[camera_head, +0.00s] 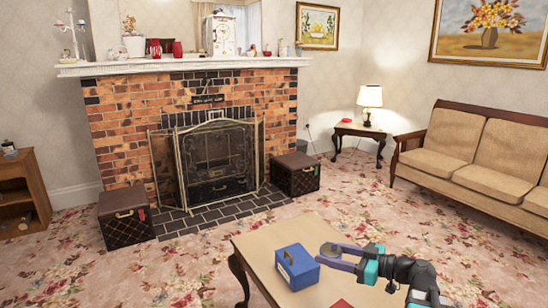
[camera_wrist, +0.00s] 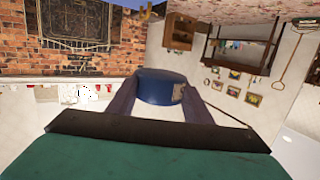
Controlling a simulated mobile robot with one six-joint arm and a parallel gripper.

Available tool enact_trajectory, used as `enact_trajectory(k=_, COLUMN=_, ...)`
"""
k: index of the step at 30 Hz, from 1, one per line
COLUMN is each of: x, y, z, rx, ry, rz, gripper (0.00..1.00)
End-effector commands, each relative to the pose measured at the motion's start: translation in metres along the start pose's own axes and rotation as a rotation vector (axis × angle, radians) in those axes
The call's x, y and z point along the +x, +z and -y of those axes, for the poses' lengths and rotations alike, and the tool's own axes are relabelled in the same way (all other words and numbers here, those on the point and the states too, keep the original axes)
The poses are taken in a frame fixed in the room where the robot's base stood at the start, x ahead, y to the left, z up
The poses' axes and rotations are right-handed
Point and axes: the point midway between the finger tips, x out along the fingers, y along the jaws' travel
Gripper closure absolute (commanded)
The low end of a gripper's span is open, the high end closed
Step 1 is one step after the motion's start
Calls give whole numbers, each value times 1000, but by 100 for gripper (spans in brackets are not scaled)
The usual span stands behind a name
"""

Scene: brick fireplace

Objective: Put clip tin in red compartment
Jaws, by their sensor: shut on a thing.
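My gripper (camera_head: 326,253) reaches in from the right over the table. In the wrist view its purple fingers (camera_wrist: 158,108) are shut around a dark blue rounded tin (camera_wrist: 162,88) with a pale label on its side. In the head view little of the held thing can be told apart from the fingers. A blue box (camera_head: 297,270) with a yellow fitting and a white label shows at the left of the fingertips. I cannot tell if they touch. A small red patch (camera_head: 341,303) shows at the bottom edge; the rest of it is cut off.
The wooden table (camera_head: 262,247) is bare at its back left. A brick fireplace (camera_head: 118,130) with a metal screen stands behind, with a dark trunk (camera_head: 125,215) on the left and another (camera_head: 295,173) on the right. A sofa (camera_head: 480,160) stands at the right.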

Motion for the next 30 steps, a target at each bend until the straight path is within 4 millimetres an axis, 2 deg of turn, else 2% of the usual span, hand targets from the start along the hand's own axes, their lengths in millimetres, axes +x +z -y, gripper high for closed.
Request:
enact_trajectory(k=3, x=-3, y=0, z=7, rx=4, ry=28, rz=0, gripper=76)
enact_trajectory(k=5, x=-3, y=0, z=2, rx=8, ry=55, rz=0, gripper=76)
enact_trajectory(k=30, x=-12, y=-62, z=-1, rx=8, ry=53, rz=0, gripper=76)
